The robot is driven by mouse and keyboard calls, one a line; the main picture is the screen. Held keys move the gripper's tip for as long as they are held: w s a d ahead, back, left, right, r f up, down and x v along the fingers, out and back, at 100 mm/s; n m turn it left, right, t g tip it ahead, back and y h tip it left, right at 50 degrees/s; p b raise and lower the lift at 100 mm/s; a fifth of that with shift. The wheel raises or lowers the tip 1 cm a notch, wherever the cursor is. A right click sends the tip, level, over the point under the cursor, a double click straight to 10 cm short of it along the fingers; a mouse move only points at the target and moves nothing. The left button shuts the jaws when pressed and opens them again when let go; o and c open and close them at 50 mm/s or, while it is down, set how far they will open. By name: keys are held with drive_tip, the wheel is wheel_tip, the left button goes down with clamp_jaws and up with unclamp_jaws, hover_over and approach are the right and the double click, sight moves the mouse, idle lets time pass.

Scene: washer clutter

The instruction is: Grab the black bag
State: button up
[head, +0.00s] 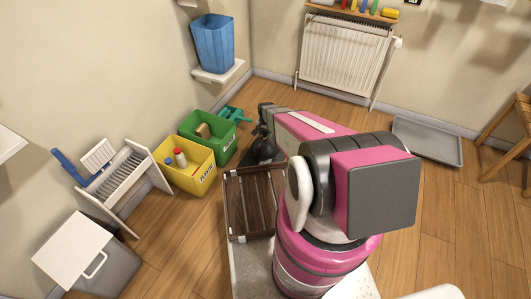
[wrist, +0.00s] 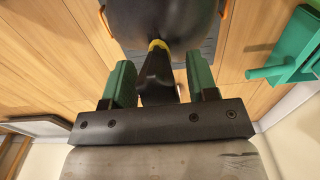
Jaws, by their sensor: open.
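The black bag (head: 262,151) sits on the floor beside the green bin in the head view, partly hidden by my arm. In the wrist view the bag (wrist: 165,20) is a dark round body at the top, with a yellow tie (wrist: 158,45) around its neck. The gathered black end of the bag reaches down between the green fingers of my gripper (wrist: 161,78). The fingers are open, one on each side of it, with gaps showing. In the head view the fingertips are hard to make out.
A green bin (head: 222,140) and a yellow bin (head: 186,178) stand to the left of the bag. A brown slatted crate (head: 251,205) lies in front of it. A green tool (wrist: 290,55) is at the right in the wrist view. A grey tray (head: 428,141) lies on the right.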

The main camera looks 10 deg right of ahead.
clamp_jaws()
drive_tip(key=shift+r, duration=0.1)
idle(1.2)
